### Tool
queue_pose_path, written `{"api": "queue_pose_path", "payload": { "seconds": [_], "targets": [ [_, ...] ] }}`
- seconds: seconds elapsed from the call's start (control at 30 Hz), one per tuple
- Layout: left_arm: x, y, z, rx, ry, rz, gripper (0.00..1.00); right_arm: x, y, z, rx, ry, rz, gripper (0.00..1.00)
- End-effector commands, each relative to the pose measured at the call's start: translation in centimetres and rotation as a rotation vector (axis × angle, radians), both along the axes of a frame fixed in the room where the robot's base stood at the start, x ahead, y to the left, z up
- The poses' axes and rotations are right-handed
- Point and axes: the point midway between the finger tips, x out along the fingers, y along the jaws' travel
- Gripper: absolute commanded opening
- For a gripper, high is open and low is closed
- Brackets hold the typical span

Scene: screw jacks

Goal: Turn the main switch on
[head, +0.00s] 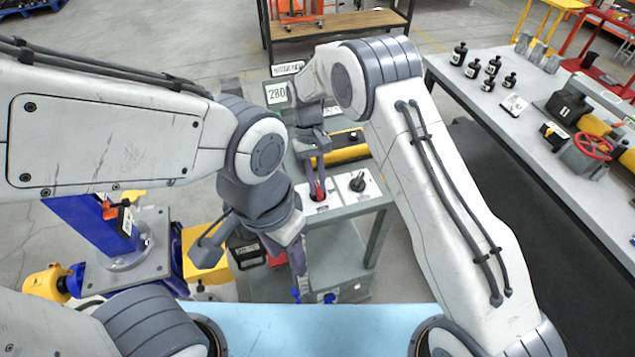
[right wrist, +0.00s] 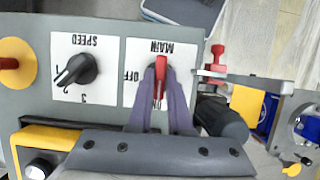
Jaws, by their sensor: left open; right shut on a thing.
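The main switch (right wrist: 161,75) is a red lever on a white plate (right wrist: 135,52) that reads MAIN, upside down in the right wrist view. OFF is printed left of the lever, and another marking by its lower end is partly hidden. The lever stands upright in that view, in line with that lower marking. My right gripper (right wrist: 160,95) is shut on the lever, one finger on each side. In the head view the right gripper (head: 317,180) points down at the red lever (head: 319,191) on the panel. My left gripper (head: 298,290) is open and empty, low in front of the bench.
A black SPEED knob (right wrist: 77,70) sits beside the switch, with a red button on yellow (right wrist: 12,63) farther left. A blue jack post (head: 95,225) stands at left. A bench with bottles and a red handwheel (head: 592,145) is at right.

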Motion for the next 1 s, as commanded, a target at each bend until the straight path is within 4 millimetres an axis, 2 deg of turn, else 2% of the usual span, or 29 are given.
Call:
{"api": "queue_pose_path", "payload": {
  "seconds": [0.17, 0.2, 0.23, 0.27, 0.67, 0.77, 1.0],
  "targets": [
    [0.0, 0.0, 0.0, 0.000, 0.000, 0.000, 0.50, 0.2, 0.0, 0.2, 0.001, -0.005, 0.002, 0.00],
    [0.0, 0.0, 0.0, 0.000, 0.000, 0.000, 0.50, 0.2, 0.0, 0.2, 0.001, -0.005, 0.002, 0.29],
    [0.0, 0.0, 0.0, 0.000, 0.000, 0.000, 0.50, 0.2, 0.0, 0.1, 0.001, -0.005, 0.002, 0.40],
    [0.0, 0.0, 0.0, 0.000, 0.000, 0.000, 0.50, 0.1, 0.0, 0.1, 0.001, -0.005, 0.002, 0.47],
    [0.0, 0.0, -0.3, 0.000, 0.000, 0.000, 0.50, 0.4, 0.1, 0.5, 0.002, -0.005, 0.000, 0.47],
    [0.0, 0.0, -1.0, 0.000, 0.000, 0.001, 0.50, 0.9, 0.3, 1.6, 0.003, -0.006, 0.000, 0.47],
    [0.0, 0.0, -2.4, 0.000, 0.000, 0.001, 0.50, 2.7, 0.9, 6.1, 0.003, -0.008, 0.000, 0.47]
  ]
}}
